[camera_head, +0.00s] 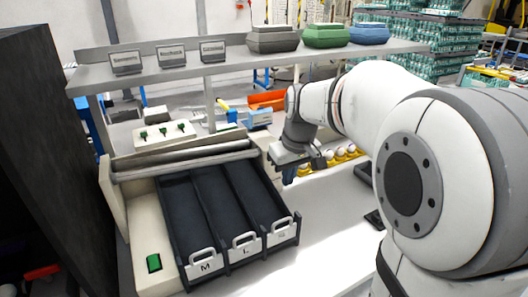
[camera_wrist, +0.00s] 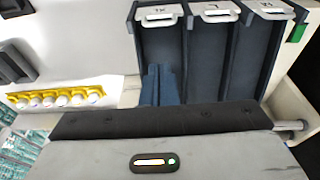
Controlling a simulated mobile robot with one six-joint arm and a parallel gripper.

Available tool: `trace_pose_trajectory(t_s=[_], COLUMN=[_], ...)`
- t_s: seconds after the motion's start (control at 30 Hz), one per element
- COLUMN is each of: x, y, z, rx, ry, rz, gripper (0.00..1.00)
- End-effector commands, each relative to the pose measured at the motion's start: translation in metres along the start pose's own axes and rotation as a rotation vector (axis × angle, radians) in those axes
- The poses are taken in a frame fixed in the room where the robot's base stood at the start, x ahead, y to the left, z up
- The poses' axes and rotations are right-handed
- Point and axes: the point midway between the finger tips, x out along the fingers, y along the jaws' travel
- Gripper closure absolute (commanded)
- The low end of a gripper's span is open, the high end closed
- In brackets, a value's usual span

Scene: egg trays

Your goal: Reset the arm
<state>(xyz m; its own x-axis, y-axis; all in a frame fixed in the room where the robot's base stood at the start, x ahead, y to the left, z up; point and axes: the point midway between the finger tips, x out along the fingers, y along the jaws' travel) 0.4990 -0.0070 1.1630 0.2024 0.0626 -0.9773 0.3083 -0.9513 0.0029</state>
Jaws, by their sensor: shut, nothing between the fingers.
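My gripper (camera_head: 289,177) hangs from my arm just right of the dark three-lane sorter (camera_head: 225,203), above the white table. In the wrist view its blue fingers (camera_wrist: 157,72) are together, with nothing between them. There the fingers overlap the near part of one outer lane in the picture; I cannot tell the exact height above it. Part of the gripper is hidden by its own body in the head view.
A yellow tray of eggs (camera_wrist: 60,101) lies beside the sorter, partly hidden behind my arm in the head view. A shelf (camera_head: 240,63) above holds grey, green (camera_head: 325,37) and blue (camera_head: 368,34) cartons. Bare table (camera_head: 325,220) lies right of the sorter.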

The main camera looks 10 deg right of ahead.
Motion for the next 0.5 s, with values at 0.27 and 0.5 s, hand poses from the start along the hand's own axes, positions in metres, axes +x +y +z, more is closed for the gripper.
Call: trace_pose_trajectory(t_s=[0.27,0.5], x=[-0.014,-0.009], y=[-0.025,-0.055], z=[0.062,0.150], rx=[0.094,0.234], ry=[0.018,0.045], rz=[0.028,0.061], gripper=[1.00,1.00])
